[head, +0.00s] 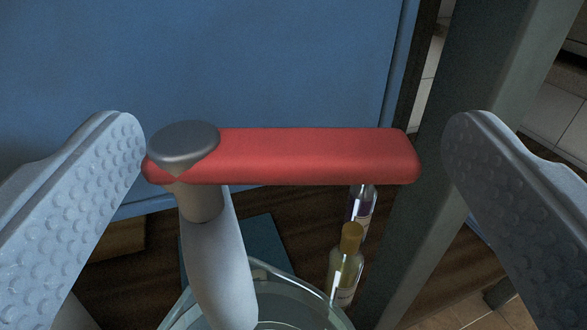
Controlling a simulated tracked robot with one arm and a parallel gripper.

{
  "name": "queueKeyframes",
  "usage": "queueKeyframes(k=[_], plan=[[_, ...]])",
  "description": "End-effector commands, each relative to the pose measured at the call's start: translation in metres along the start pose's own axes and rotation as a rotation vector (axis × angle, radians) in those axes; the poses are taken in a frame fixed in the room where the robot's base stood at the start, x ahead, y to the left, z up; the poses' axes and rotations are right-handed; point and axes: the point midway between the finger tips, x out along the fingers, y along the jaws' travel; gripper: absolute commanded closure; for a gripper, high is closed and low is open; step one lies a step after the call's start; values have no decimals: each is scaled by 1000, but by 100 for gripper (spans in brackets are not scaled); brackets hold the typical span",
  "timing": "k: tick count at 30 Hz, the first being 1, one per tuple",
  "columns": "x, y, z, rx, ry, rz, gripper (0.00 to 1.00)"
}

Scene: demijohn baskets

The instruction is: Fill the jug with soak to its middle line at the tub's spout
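A red lever handle (300,156) lies across the middle of the view. At its left end a grey cap (184,145) sits on a pale tap stem, and a pale spout (220,265) runs down from there. A clear glass vessel (275,275), seemingly the jug, stands below; only its upper rim shows, and its lines and fill level are out of view. My gripper (294,150) is open, its studded grey fingers on either side of the lever. The left finger is very near the capped end; I cannot tell if it touches. A gap shows at the right.
A blue panel (200,60) fills the back. A grey-green post (470,90) rises behind the right finger. A teal flat piece (262,238) lies behind.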

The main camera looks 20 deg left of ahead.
Motion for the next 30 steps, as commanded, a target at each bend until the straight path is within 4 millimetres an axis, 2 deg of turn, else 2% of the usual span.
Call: queueKeyframes(k=[20, 23, 30], plan=[[-3, -2, 2, 3, -5, -6, 4], [-10, -2, 2, 3, -5, -5, 4], [-47, -1, 3, 5, -7, -3, 4]])
